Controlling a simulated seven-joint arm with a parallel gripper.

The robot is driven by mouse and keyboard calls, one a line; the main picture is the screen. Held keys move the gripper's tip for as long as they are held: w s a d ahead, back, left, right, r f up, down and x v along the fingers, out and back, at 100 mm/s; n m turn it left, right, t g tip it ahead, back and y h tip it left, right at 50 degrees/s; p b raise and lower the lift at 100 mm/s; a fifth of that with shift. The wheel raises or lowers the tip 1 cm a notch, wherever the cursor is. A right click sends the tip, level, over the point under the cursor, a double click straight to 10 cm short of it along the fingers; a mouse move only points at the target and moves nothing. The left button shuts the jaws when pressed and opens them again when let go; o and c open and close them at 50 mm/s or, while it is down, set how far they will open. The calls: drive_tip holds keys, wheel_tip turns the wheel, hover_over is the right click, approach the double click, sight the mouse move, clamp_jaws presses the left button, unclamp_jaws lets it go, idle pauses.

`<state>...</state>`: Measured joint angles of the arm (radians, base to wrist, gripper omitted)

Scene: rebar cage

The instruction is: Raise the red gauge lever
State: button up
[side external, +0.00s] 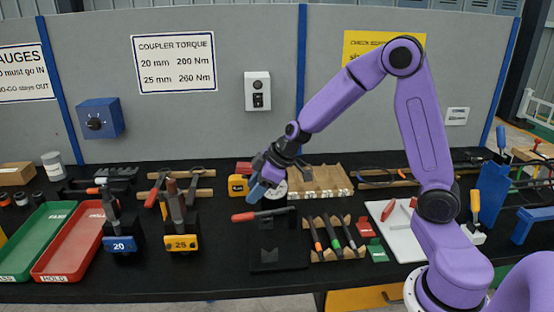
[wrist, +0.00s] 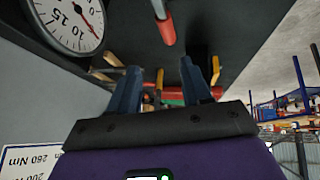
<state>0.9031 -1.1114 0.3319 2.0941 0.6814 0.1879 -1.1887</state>
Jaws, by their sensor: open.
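The red gauge lever (side external: 263,214) has a red grip and sticks out to the left, roughly level, above a black base plate (side external: 278,258). In the wrist view the red grip (wrist: 167,30) on its silver rod shows ahead of my fingers, apart from them. The round white gauge dial (wrist: 72,22) with a red needle is at the upper left there. In the side view, the dial (side external: 281,188) is partly hidden behind my gripper. My gripper (side external: 256,191) has blue fingers and is open and empty, just above and behind the lever. Its fingers also show in the wrist view (wrist: 160,68).
Wrenches labelled 20 (side external: 122,244) and 25 (side external: 182,242) stand to the left, beside a red tray (side external: 72,245) and a green tray (side external: 36,243). A rack of markers (side external: 336,240) is close on the right. A grey panel stands behind the bench.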

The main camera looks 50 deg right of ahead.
drive_tip(key=v, duration=1.6)
drive_tip(key=shift+s+d, duration=0.1)
